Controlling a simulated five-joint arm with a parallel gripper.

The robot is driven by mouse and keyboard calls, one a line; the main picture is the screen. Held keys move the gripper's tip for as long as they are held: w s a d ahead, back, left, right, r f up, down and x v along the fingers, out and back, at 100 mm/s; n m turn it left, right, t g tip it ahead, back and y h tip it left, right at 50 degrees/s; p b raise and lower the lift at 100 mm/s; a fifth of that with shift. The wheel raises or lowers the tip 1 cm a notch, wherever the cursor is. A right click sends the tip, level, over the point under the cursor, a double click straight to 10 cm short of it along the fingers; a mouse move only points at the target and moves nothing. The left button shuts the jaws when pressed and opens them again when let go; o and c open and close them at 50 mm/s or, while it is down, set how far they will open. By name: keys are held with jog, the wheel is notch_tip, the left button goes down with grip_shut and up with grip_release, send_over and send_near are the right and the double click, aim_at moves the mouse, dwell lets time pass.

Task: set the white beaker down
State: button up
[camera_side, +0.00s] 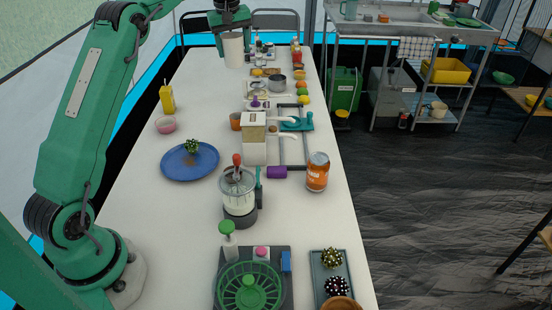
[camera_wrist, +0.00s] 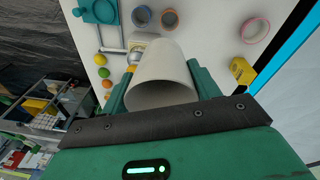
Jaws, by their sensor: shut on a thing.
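The white beaker (camera_side: 233,50) is held above the far end of the long white table (camera_side: 205,115) in the side view. It looks roughly upright there, and its base appears clear of the tabletop. My gripper (camera_side: 232,27) is shut on it from above. In the wrist view the beaker (camera_wrist: 163,80) sits between the two green fingers of my gripper (camera_wrist: 160,88), with one finger on each side.
A metal pot (camera_side: 279,83) and several coloured balls are to the right.

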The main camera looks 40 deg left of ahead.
jog(key=s+d+m, duration=0.2)
jog(key=d+m, duration=0.1)
jog(key=d, duration=1)
jog(key=s+d+r+m+h, duration=0.1)
jog(key=s+d+m, duration=0.15)
jog(key=d, duration=0.95)
jog(key=s+d+m, duration=0.2)
jog(key=s+d, duration=0.1)
jog(key=d, duration=1)
jog(key=s+d+f+m, duration=0.1)
jog(key=s+d+m, duration=0.4)
jog(key=s+d, duration=1.1)
notch_tip(320, 180, down, 11)
jog(key=a, duration=0.1)
jog(key=shift+w+a+f, duration=1.05)
jog(key=shift+w+f, duration=0.5)
jog(key=shift+f, duration=0.35)
jog(key=shift+w+a+f, duration=1)
jog(key=shift+w+f, duration=0.5)
jog(key=shift+f, duration=0.35)
jog(key=shift+w+a+f, duration=1.05)
jog(key=shift+w+f, duration=0.5)
jog(key=shift+f, duration=0.35)
jog(key=shift+f, duration=0.15)
